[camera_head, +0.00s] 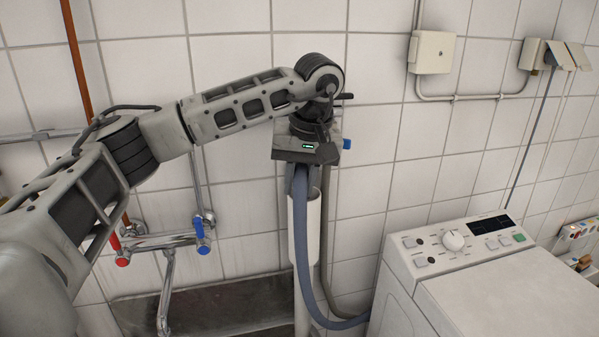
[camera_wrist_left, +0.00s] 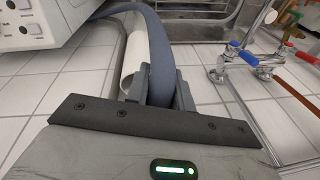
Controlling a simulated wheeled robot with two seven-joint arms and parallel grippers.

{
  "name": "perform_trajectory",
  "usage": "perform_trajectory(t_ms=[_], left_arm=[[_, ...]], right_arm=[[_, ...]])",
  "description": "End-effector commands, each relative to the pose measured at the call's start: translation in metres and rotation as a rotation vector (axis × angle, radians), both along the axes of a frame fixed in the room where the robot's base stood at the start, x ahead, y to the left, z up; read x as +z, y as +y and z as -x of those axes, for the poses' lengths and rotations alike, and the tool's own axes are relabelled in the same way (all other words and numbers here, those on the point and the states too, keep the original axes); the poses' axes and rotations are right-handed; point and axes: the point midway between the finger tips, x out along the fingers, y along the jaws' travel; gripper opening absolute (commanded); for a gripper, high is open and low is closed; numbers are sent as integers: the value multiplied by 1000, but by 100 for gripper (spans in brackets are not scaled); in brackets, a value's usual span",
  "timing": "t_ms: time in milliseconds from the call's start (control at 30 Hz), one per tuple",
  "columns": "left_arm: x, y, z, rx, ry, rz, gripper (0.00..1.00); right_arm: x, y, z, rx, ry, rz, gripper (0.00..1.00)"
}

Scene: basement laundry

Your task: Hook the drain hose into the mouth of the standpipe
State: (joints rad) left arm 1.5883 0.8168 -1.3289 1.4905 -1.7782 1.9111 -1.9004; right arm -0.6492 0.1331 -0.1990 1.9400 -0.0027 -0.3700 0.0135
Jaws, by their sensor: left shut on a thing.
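The drain hose (camera_head: 305,250) is a blue-grey tube. It hangs from my left gripper (camera_head: 301,167), passes in front of the standpipe and bends right at the bottom toward the washing machine. In the left wrist view the hose (camera_wrist_left: 153,42) runs between the two fingers of the gripper (camera_wrist_left: 161,88), which is shut on it. The standpipe (camera_head: 314,220) is a white upright pipe just below the gripper, also seen beside the hose in the left wrist view (camera_wrist_left: 133,58).
A washing machine (camera_head: 503,290) stands at the lower right. A tap with red and blue handles (camera_head: 165,241) is on the wall left of the standpipe, above a dark sink (camera_head: 215,306). A junction box (camera_head: 432,52) is higher right.

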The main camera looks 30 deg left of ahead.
Motion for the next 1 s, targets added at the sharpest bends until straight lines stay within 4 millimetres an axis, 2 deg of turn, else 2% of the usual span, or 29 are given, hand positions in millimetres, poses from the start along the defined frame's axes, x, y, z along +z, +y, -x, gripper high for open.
perform_trajectory(t_ms=[233, 700, 1000], left_arm=[[-19, 0, 0, 0, -1, -1, 0], [-52, 0, 0, 0, -1, 1, 0], [-65, 0, 0, 1, -1, -1, 0]], right_arm=[[-9, 0, 1, 0, 9, 1, 36], [-10, 4, -4, 6, -13, -10, 36], [-15, 6, -2, 11, -7, -12, 36]])
